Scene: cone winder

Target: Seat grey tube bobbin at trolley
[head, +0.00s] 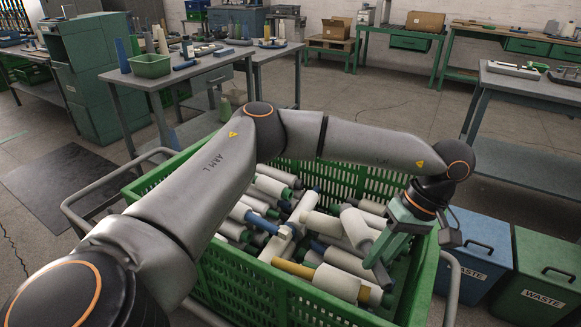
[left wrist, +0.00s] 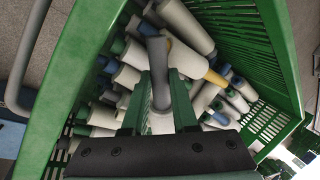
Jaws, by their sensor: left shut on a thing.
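The trolley is a green slatted crate (head: 240,287) heaped with bobbins of cream yarn; its wall also shows in the left wrist view (left wrist: 62,85). My left gripper (head: 383,252) reaches down into its right side, with green fingers pointing down and to the left. In the left wrist view, the fingers (left wrist: 157,100) are shut on the grey tube bobbin (left wrist: 160,75). Its bare grey tube stands between them, and a pale part shows below. The fingers hide much of it in the head view. I cannot tell whether it touches the bobbins under it. My right gripper is not in view.
Loose bobbins with blue, green and yellow tubes (head: 295,268) crowd around my gripper. Blue (head: 478,250) and green (head: 545,275) waste bins stand right of the trolley. A table (head: 190,72) with a green bin is behind left; another bench (head: 520,88) is at right.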

